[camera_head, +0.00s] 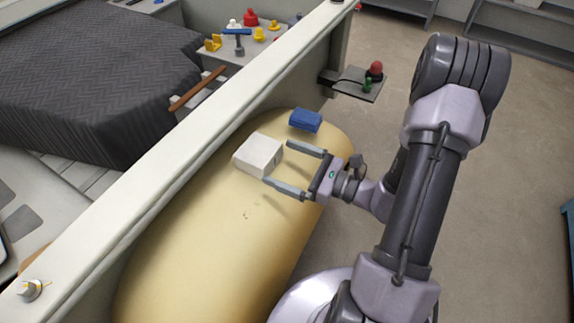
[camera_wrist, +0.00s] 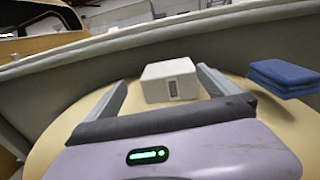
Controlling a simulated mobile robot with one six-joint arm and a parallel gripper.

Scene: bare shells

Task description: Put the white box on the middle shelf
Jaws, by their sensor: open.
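The white box (camera_head: 259,154) sits on a rounded yellow surface (camera_head: 205,235) beside a long pale wall. In the wrist view the white box (camera_wrist: 169,80) shows a small dark label on its near face. My gripper (camera_head: 298,169) is open, with its two fingers pointing at the box. In the wrist view my gripper (camera_wrist: 160,90) has one finger on each side of the box's near part, with gaps visible. I cannot tell how far the fingertips reach along the box. No middle shelf can be clearly identified; grey shelving (camera_head: 520,40) stands at the top right.
A blue folded cloth or pad (camera_head: 305,120) lies just behind the box, right of it in the wrist view. The pale wall (camera_head: 190,150) runs close along the left. Open floor (camera_head: 500,200) lies to the right.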

